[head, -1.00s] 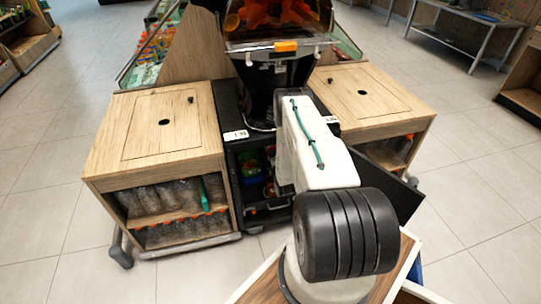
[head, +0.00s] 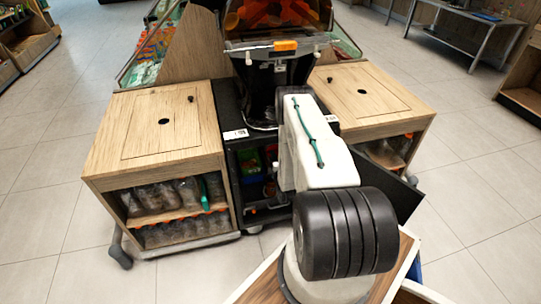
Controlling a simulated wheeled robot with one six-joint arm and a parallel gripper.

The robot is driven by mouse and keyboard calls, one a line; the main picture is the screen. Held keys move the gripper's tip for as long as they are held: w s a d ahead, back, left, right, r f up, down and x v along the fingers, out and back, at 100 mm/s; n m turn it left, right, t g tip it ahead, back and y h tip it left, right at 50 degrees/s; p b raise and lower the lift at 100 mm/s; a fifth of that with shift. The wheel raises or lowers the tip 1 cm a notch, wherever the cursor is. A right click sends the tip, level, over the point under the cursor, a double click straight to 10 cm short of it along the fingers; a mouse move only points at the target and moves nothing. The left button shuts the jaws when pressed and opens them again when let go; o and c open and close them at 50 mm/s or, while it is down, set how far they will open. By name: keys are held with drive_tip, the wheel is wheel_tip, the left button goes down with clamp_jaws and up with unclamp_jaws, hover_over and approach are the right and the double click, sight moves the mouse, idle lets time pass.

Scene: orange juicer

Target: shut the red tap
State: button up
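The black juicer (head: 279,70) stands at the centre back, with an orange tinted cover at its top. An orange part (head: 285,45) sits on its front edge. I cannot make out the red tap; my own arm covers much of the juicer's lower front. My gripper is not visible; the arm reaches forward to the juicer and its far end is hidden behind my white arm link.
A wooden cabinet (head: 150,125) with bottles on its shelves (head: 165,196) stands left of the juicer. Another wooden cabinet (head: 372,92) stands right. An open black door (head: 398,200) hangs at the lower right. Tiled floor is clear on both sides.

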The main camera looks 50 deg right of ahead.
drive_tip(key=v, duration=0.3)
drive_tip(key=shift+s+a, duration=0.2)
drive_tip(key=shift+s, duration=0.15)
